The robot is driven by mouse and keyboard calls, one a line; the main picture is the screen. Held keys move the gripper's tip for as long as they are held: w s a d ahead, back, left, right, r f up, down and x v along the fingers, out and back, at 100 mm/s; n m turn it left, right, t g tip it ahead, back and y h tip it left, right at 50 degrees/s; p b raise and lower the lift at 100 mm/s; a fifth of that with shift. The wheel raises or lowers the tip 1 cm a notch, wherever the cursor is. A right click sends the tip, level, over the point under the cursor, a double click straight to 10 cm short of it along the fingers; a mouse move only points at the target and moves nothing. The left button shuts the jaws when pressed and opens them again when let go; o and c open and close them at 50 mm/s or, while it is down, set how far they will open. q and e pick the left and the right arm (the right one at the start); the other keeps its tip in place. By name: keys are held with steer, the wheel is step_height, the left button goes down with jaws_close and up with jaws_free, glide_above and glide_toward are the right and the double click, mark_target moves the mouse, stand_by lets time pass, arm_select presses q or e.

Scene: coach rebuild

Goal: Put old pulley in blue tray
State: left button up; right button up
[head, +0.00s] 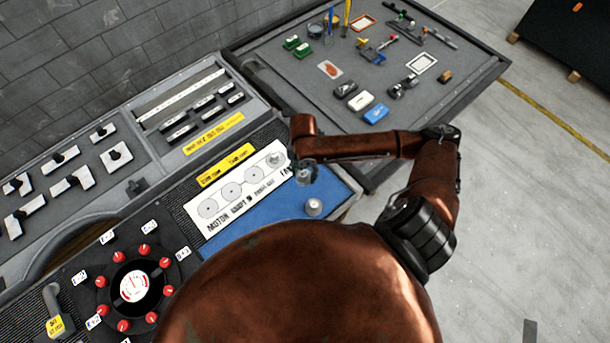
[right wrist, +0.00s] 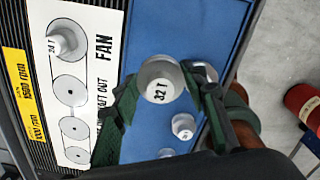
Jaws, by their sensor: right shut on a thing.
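My right gripper (head: 304,172) is over the blue tray (head: 243,236), near its upper right part. In the right wrist view the gripper's green fingers (right wrist: 160,98) are shut on a pale grey pulley (right wrist: 161,82) marked 32 T, above the blue surface. No frame shows plainly whether it is the old one. A smaller pulley (right wrist: 183,125) is on the tray beyond the fingers and also shows in the head view (head: 313,207). Another pulley marked 24 T (right wrist: 66,39) sits at the FAN position of the white board (head: 231,196). My left gripper is not in view.
A dial panel with red knobs (head: 134,285) lies at lower left. Grey panels with white-and-black parts (head: 70,181) run along the wall. A grey table (head: 290,75) with several small parts stands at the back.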

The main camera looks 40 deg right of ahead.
mark_target(307, 171)
steer(key=d+f, duration=0.1)
steer(key=w+d+f, duration=0.1)
steer(key=f, duration=0.1)
steer(key=w+d+f, duration=0.1)
steer(key=f, duration=0.1)
steer(key=shift+w+d+f, duration=0.15)
steer(key=shift+w, duration=0.1)
steer(key=shift+w+d+f+p, duration=0.15)
steer(key=shift+f+p, duration=0.15)
steer(key=shift+f, duration=1.45)
steer(key=shift+f, duration=0.1)
steer(key=o, duration=1.3)
steer(key=shift+c, duration=0.2)
step_height(307, 171, up, 12)
